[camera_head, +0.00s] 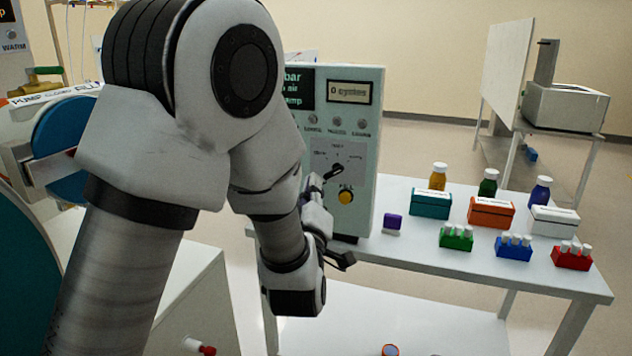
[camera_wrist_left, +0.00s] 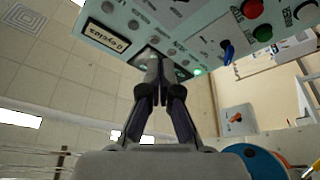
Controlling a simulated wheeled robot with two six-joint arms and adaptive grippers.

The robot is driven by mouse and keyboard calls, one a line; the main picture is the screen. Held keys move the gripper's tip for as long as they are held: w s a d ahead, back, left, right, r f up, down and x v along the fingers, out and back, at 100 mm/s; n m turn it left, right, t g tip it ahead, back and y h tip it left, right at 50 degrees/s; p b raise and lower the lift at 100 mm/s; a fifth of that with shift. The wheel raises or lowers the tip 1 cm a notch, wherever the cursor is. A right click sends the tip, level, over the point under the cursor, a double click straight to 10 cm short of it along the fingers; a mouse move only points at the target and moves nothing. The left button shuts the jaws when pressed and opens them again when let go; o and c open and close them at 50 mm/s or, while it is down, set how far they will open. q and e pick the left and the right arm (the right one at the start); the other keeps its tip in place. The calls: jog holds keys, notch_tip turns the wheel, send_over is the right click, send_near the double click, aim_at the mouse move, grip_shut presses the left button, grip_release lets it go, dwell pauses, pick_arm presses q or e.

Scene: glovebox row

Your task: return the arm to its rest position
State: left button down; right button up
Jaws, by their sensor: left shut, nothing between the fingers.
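My left arm comes in from the left of the head view and covers much of its left half. My left gripper (camera_head: 333,180) is in front of the pale green control panel (camera_head: 355,115), close to its yellow button (camera_head: 345,197). In the left wrist view the gripper (camera_wrist_left: 160,62) has its fingers together with nothing between them, and their tips overlap the panel (camera_wrist_left: 115,25). I cannot tell whether the tips touch the panel. My right gripper is not in view.
A white table (camera_head: 420,246) at the right holds teal (camera_head: 430,204), orange (camera_head: 490,213) and white boxes, bottles and vial racks. A small purple block (camera_head: 392,222) stands near the panel. A blue round port (camera_head: 62,150) is behind my arm at the left. Floor shows behind the table.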

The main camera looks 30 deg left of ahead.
pick_arm(q)
jog(key=s+d+f+m+g+h+p, duration=0.1)
jog(key=s+f+m+g+h+p, duration=0.2)
jog(key=f, duration=1.2)
jog(key=s+d+f+m+g+h+p, duration=0.1)
jog(key=s+f+m+g+h+p, duration=0.25)
jog(key=f, duration=1.15)
jog(key=s+d+f+m+g+h, duration=0.1)
jog(key=s+d+f+m+g, duration=0.1)
jog(key=s+f+g, duration=0.2)
jog(key=s+d+f+m+g+h, duration=0.1)
jog(key=s+f+g, duration=0.3)
jog(key=s, duration=0.7)
jog(key=s+d+f+m+g+h+p, duration=0.1)
jog(key=s+f+m+g, duration=0.3)
jog(key=s, duration=0.4)
jog(key=shift+s+d+f, duration=0.15)
jog(key=shift+d+f, duration=0.45)
jog(key=shift+d, duration=0.3)
